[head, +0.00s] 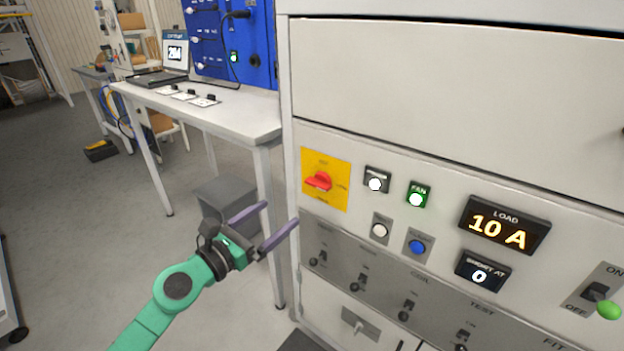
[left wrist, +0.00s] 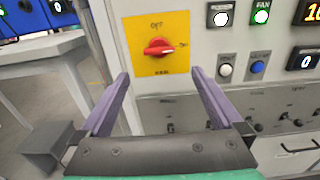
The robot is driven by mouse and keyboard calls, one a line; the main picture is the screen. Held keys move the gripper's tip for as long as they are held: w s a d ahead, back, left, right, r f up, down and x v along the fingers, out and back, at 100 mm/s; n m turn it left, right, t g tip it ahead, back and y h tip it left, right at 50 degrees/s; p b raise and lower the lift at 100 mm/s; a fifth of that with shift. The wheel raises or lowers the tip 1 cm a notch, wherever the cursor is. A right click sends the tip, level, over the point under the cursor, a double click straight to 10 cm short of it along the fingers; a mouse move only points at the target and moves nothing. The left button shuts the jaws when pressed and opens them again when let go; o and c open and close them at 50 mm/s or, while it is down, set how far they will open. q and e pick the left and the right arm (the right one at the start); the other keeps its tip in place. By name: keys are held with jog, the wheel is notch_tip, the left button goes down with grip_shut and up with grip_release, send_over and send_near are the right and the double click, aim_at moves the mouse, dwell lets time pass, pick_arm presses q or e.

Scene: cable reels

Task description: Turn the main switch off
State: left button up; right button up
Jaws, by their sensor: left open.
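The main switch is a red rotary knob (head: 318,181) on a yellow plate (head: 338,170) at the left of the cabinet's front panel. Its handle lies roughly sideways, with an OFF mark above it. In the left wrist view the red knob (left wrist: 158,47) sits beyond and between the fingers, near the top middle. My left gripper (head: 281,222) is open and empty, below and left of the knob and apart from it. In the left wrist view its two purple fingers (left wrist: 158,82) point toward the panel. My right gripper is not in view.
Right of the knob are a lit white button (head: 375,184), a green FAN button (head: 416,198) and a LOAD display (head: 503,228) reading 10 A. A row of toggle switches (head: 408,309) runs below. A white table (head: 215,118) stands left of the cabinet, with a grey box beneath.

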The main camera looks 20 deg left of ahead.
pick_arm(q)
jog(key=p, duration=0.2)
send_near(315, 185)
jog(key=x, duration=0.9)
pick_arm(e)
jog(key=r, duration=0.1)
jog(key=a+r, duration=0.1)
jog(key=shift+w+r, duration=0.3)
pick_arm(q)
jog(key=shift+s, duration=0.1)
jog(key=c, duration=1.1)
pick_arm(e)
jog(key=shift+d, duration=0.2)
